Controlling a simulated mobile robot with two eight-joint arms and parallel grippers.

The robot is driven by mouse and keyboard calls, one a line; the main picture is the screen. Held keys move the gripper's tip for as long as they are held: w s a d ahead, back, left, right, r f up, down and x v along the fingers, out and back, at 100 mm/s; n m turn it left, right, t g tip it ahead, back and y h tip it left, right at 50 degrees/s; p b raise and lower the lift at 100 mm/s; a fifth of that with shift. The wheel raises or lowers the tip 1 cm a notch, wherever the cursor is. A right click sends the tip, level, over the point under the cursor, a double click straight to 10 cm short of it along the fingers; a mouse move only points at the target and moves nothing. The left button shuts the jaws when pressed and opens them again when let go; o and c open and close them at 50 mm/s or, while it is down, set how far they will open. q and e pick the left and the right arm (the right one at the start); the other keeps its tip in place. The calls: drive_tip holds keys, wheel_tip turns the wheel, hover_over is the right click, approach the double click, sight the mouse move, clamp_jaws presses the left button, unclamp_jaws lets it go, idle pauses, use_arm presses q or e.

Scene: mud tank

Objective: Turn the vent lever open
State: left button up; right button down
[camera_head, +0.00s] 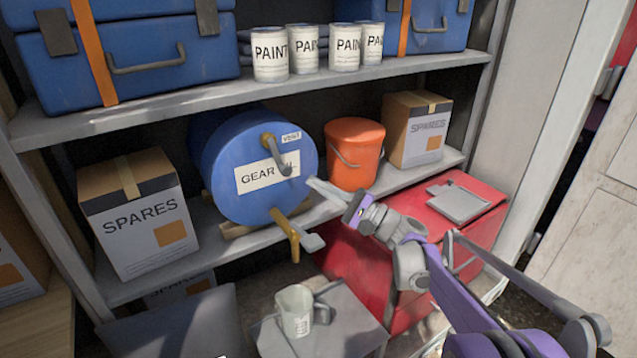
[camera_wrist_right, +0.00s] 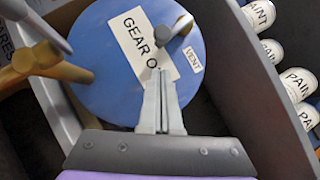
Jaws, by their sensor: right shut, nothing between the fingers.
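The vent lever (camera_head: 277,155) is a short grey handle on a brass hub, high on the front of the blue gear oil drum (camera_head: 232,165). It points down and slightly right, beside the VENT label (camera_head: 291,137). In the right wrist view the lever (camera_wrist_right: 174,28) lies beyond the fingertips, past the GEAR OIL label. My right gripper (camera_head: 311,182) is shut and empty, its thin fingers pointing at the drum face just right of and below the lever. It also shows in the wrist view (camera_wrist_right: 160,75). I cannot tell whether the tips touch the drum. My left gripper is not in view.
A brass tap (camera_head: 290,235) with a grey handle juts out below the drum. A grey jug (camera_head: 295,310) stands beneath it. An orange bucket (camera_head: 354,152) and SPARES boxes (camera_head: 137,212) flank the drum. Paint cans (camera_head: 270,54) stand on the shelf above.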

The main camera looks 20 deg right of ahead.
drive_tip(key=v, duration=1)
drive_tip(key=shift+r, duration=0.1)
